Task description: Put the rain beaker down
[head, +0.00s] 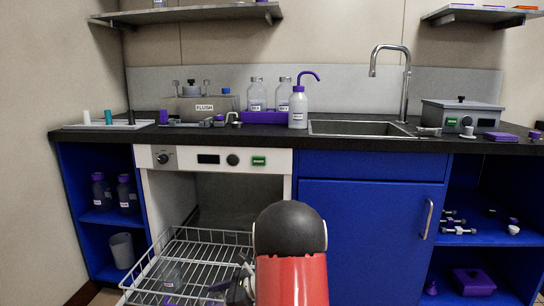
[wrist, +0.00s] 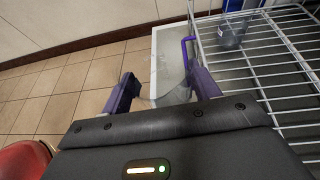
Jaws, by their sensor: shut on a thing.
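My gripper (wrist: 164,82) is shut on a clear glass vessel (wrist: 172,95), seen between its purple fingers in the wrist view. It looks like a beaker; no label can be read, so I cannot confirm that it is the rain beaker. The vessel is beside the left edge of the white wire rack (wrist: 262,70), above the pale open door. In the head view my gripper (head: 240,286) is low at the rack (head: 190,250), partly hidden by my red arm. Another clear beaker (wrist: 230,38) stands in the rack.
The rack is pulled out from the open white washer (head: 222,160) under the black counter (head: 250,133). Bottles, a FLUSH unit (head: 203,107) and a sink (head: 360,128) are on the counter. Tiled floor (wrist: 50,95) lies left of the rack in the wrist view.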

